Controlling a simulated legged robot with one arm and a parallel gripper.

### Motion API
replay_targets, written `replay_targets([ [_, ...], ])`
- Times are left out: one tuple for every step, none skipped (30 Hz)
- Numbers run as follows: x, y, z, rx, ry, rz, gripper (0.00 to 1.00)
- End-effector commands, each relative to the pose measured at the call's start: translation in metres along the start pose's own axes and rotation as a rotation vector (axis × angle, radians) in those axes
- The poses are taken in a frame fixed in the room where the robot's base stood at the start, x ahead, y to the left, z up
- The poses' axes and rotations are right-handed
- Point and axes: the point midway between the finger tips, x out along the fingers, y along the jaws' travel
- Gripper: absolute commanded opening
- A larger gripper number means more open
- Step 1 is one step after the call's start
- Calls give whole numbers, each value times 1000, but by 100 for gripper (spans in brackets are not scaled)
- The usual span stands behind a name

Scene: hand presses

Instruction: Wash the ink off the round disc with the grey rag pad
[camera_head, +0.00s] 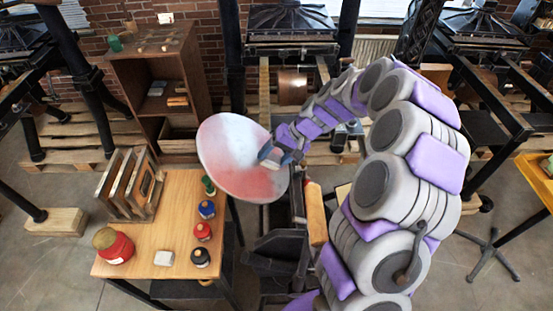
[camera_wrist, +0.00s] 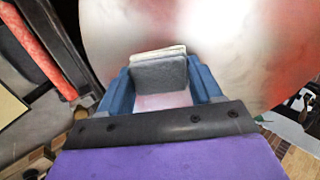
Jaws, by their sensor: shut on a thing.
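The round disc (camera_head: 228,150) is a large pale plate, tilted, with reddish ink smeared over its lower and right parts. My gripper (camera_head: 272,155) is at the disc's right side. In the wrist view my gripper (camera_wrist: 160,80) has blue fingers shut on the grey rag pad (camera_wrist: 160,75), which has a paler edge on top. The pad is against or very close to the disc; I cannot tell whether it touches.
A wooden table (camera_head: 140,262) at the lower left bears several ink bottles (camera_head: 203,231), a red jar (camera_head: 114,246), a pale block (camera_head: 164,258) and a rack of wooden frames (camera_head: 130,183). A wooden cabinet (camera_head: 160,80) stands behind. Presses stand around; some floor at left is clear.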

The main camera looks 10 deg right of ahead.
Motion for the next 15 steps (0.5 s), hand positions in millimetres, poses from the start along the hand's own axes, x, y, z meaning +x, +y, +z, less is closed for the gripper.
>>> replay_targets([
  [-1,-2,-5,-1,0,1,36],
  [-1,-4,-8,-1,0,1,36],
  [-1,-6,-12,-2,0,1,36],
  [-1,-8,-15,-2,0,2,36],
  [-2,-9,-18,-3,2,2,36],
  [-3,-10,-24,-3,4,2,36],
  [-3,-12,-27,-3,5,2,36],
  [-3,-13,-30,-3,4,2,36],
  [-3,-15,-34,-2,1,2,36],
  [-3,-16,-36,-1,0,1,36],
  [-3,-17,-38,-1,-1,1,36],
  [-3,-18,-41,-1,-1,1,36],
  [-3,-18,-42,-2,0,1,36],
  [-4,-19,-43,-2,1,1,36],
  [-4,-19,-44,-2,1,1,36],
])
